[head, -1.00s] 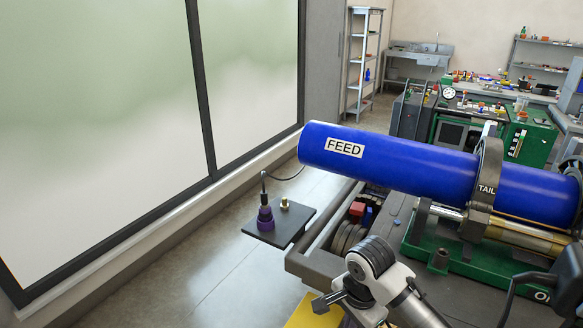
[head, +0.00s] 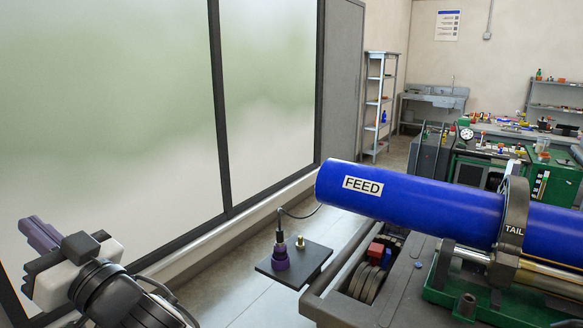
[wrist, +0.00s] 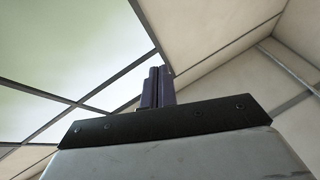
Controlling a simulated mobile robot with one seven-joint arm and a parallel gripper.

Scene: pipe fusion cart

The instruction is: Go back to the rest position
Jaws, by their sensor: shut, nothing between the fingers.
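My gripper (head: 38,234) is at the lower left of the head view, raised in front of the frosted window and pointing up and left. Its purple fingers are together with nothing between them. The fingers also show in the wrist view (wrist: 157,87), closed side by side and pointing up toward the ceiling and window. My gripper is well apart from the cart and from the blue pipe marked FEED (head: 420,205).
The blue pipe lies in a clamp marked TAIL (head: 513,225) on the cart (head: 345,308). A dark side plate (head: 310,262) carries a purple connector (head: 280,255) with a cable and a brass fitting (head: 300,242). The frosted window (head: 110,110) stands along the left.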

